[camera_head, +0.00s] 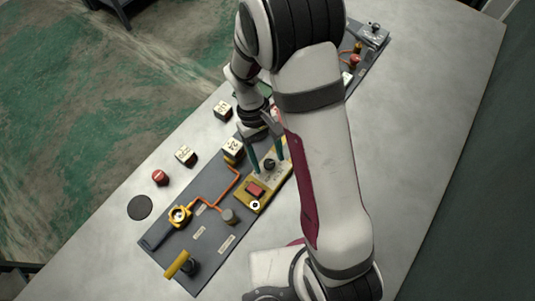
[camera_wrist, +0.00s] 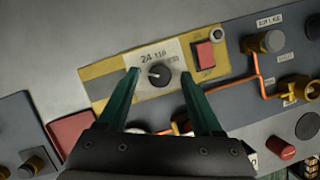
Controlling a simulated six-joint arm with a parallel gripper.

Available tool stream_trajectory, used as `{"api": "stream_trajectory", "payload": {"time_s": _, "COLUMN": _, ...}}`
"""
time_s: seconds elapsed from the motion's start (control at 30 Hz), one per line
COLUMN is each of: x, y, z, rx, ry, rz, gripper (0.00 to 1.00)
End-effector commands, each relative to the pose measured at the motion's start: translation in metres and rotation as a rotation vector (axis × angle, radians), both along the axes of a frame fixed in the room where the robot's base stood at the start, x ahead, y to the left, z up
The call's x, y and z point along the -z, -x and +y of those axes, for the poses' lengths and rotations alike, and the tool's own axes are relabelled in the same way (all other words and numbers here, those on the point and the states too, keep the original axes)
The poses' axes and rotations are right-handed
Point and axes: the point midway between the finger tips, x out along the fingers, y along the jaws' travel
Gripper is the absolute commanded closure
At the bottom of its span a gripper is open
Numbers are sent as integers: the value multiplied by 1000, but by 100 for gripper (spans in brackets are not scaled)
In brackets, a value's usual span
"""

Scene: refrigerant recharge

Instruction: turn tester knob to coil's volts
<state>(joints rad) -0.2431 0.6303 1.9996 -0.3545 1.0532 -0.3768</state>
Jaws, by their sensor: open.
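The tester (camera_head: 247,206) is a yellow box with a red switch and a black round knob (camera_head: 269,164). In the wrist view the knob (camera_wrist: 159,75) sits on a pale plate with printed numbers, one reading 24 and another that looks like 110. A light pointer mark on the knob faces left. My gripper (camera_wrist: 160,76) is open, with its teal fingertips on either side of the knob and gaps visible. In the head view my gripper (camera_head: 267,158) is over the tester. A pale cube (camera_head: 233,148) with a dark number, seemingly 24, stands beside it; I cannot tell whether it is the coil.
A grey panel (camera_head: 215,250) carries an orange pipe, a yellow-ringed fitting (camera_head: 179,214) and a yellow-handled valve (camera_head: 177,264). Two more marked cubes (camera_head: 185,155) (camera_head: 222,110), a red cap (camera_head: 160,177) and a black disc (camera_head: 140,207) lie on the table's left. The table's right side is clear.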

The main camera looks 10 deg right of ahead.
Motion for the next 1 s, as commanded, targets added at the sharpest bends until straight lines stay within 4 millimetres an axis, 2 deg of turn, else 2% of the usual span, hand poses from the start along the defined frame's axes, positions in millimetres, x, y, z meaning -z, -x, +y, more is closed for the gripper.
{"api": "stream_trajectory", "payload": {"time_s": 0.07, "x": 0, "y": 0, "z": 0, "rx": 0, "ry": 0, "rz": 0, "gripper": 37}}
{"api": "stream_trajectory", "payload": {"time_s": 0.4, "x": 0, "y": 0, "z": 0, "rx": 0, "ry": 0, "rz": -1, "gripper": 98}}
{"api": "stream_trajectory", "payload": {"time_s": 0.77, "x": -1, "y": -1, "z": 0, "rx": 29, "ry": 0, "rz": -1, "gripper": 100}}
{"api": "stream_trajectory", "payload": {"time_s": 1.0, "x": -1, "y": -1, "z": -1, "rx": 166, "ry": 1, "rz": 0, "gripper": 100}}
